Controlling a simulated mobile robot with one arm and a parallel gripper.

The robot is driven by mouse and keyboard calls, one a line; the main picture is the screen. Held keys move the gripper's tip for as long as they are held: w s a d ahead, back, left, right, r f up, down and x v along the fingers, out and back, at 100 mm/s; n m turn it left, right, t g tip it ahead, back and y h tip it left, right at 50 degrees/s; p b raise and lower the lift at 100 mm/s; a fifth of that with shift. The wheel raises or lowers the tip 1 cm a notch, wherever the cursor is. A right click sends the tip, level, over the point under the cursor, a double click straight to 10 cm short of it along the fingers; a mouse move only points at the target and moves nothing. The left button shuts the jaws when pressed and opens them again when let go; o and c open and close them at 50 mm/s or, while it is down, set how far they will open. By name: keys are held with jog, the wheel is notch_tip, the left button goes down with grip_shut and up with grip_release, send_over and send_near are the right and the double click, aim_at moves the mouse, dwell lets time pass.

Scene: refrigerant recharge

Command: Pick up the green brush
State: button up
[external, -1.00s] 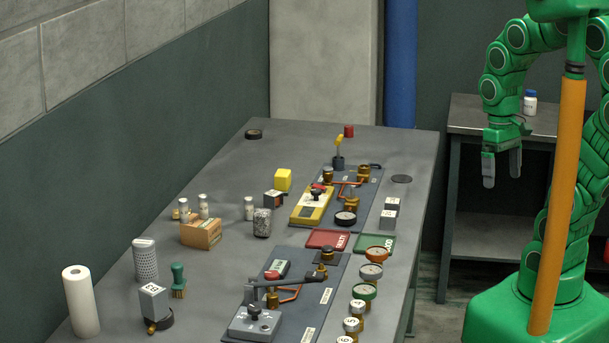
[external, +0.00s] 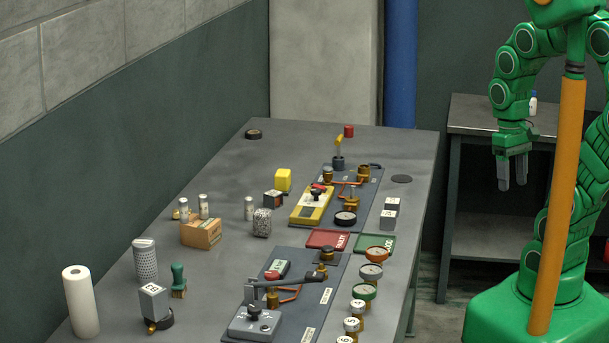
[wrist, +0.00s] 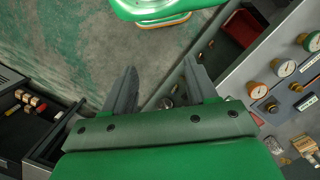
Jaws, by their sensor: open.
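My gripper (external: 512,186) hangs fingers down beyond the table's right edge, far from the brush. It is open and empty. In the wrist view my two dark fingers (wrist: 160,90) are spread apart over the floor. The brush does not show in the wrist view.
A white roll (external: 80,302), a perforated cylinder (external: 145,260) and a grey block (external: 153,299) stand close around the brush. Panels with valves and pipes (external: 285,290) and several round gauges (external: 371,272) fill the table's right side. The table's back left is mostly clear.

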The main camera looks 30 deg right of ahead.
jog(key=w+r+n+t+h, duration=0.15)
jog(key=w+t, duration=0.25)
jog(key=w, duration=1)
jog(key=w+r+t+h, duration=0.1)
jog(key=w+r+t, duration=0.2)
jog(key=w, duration=1.2)
jog(key=w+r+n+t+h, duration=0.1)
jog(key=w+r+t, duration=0.25)
jog(key=w, duration=1.05)
jog(key=w+a+f+n+t+y, duration=0.1)
jog(key=w+a+n+t+y, duration=0.35)
jog(key=w+a, duration=0.9)
jog(key=s+a+f+n+g+y, duration=0.1)
jog(key=a+f+n+g+y, duration=0.25)
jog(key=a, duration=0.95)
jog(key=s+a+f+n+y, duration=0.1)
jog(key=a+f+n+y, duration=0.35)
jog(key=a, duration=0.95)
jog(key=n+g+y, duration=0.4)
jog(key=n+g, duration=0.1)
jog(key=g, duration=0.7)
send_near(178, 279)
jog(key=shift+w+d+f+t, duration=0.1)
jog(key=shift+w+d+t, duration=0.2)
jog(key=shift+w, duration=0.1)
jog(key=shift+s+a+f, duration=0.1)
jog(key=shift+a, duration=0.05)
jog(key=shift+r+x, duration=0.2)
jog(key=shift+x, duration=3.4)
jog(key=shift+a, duration=0.1)
